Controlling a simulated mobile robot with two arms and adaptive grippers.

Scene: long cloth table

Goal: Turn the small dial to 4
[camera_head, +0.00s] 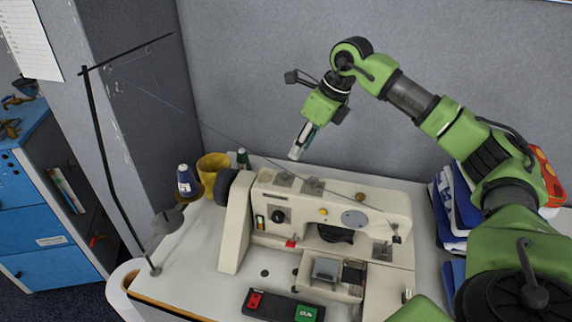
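A cream sewing machine (238,235) stands on the white table. A black round dial (278,216) is on the left part of its front face. A small yellow knob (323,211) and a larger grey disc (354,219) sit to its right. Numbers on the dial are too small to read. My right gripper (297,154) hangs above and behind the machine's top, fingers pointing down, apart from the dial. Its fingers look close together from this side, and I cannot tell whether they are open. My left gripper is not in view.
A yellow mug (213,170) and a blue thread cone (186,181) stand left of the machine. A black box with red and green switches (282,306) lies in front. Folded cloths (447,215) are at the right. A thin thread stand rises at the left.

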